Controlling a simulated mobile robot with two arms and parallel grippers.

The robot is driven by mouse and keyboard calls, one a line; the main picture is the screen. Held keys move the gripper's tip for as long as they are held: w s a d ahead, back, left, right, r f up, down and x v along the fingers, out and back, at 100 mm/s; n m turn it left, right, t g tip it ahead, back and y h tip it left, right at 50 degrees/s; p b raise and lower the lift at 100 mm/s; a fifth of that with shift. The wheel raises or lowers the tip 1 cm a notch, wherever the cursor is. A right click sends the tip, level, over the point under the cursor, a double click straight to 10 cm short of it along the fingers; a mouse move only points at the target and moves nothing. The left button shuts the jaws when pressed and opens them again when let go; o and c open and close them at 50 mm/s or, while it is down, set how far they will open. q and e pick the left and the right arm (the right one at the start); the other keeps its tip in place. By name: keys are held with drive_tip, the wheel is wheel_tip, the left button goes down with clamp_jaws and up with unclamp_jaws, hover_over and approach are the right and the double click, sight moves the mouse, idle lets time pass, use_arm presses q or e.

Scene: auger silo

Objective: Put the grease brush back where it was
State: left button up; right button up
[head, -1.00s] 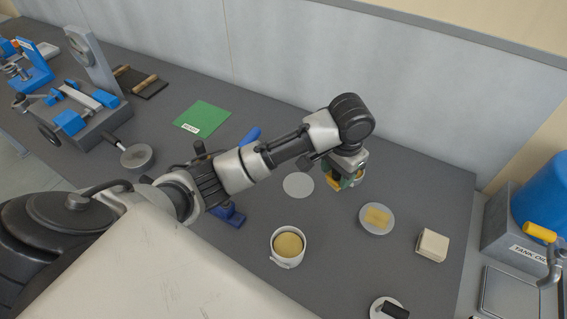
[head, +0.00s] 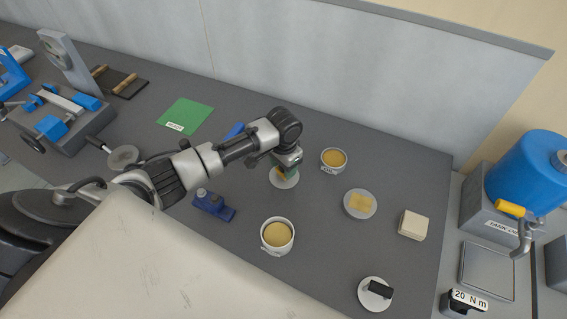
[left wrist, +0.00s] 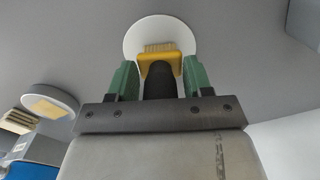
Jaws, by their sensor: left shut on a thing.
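My left gripper (head: 287,163) is shut on the grease brush. In the left wrist view the brush (left wrist: 158,52) has a yellow head, pale bristles and a dark handle between my green fingers (left wrist: 158,82). The bristles point at a round pale disc (left wrist: 135,38) on the bench. In the head view the brush is mostly hidden by the gripper, which is over the disc (head: 284,182). I cannot tell whether the bristles touch the disc. My right gripper is not in view.
Two white tubs of tan grease stand near: one behind right (head: 334,159), one in front (head: 277,236). A plate with yellow pieces (head: 360,204), a cream block (head: 413,225) and a dish with a black item (head: 376,293) are right. A blue tool (head: 213,205) lies left.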

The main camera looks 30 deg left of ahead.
use_arm(q)
drive_tip(key=shift+f, duration=0.15)
drive_tip(key=o, duration=1)
drive_tip(key=shift+r, duration=0.6)
wheel_tip(320, 180, up, 11)
drive_tip(key=shift+r+b, duration=0.1)
drive_tip(key=shift+b, duration=0.6)
drive_tip(key=shift+s, duration=0.1)
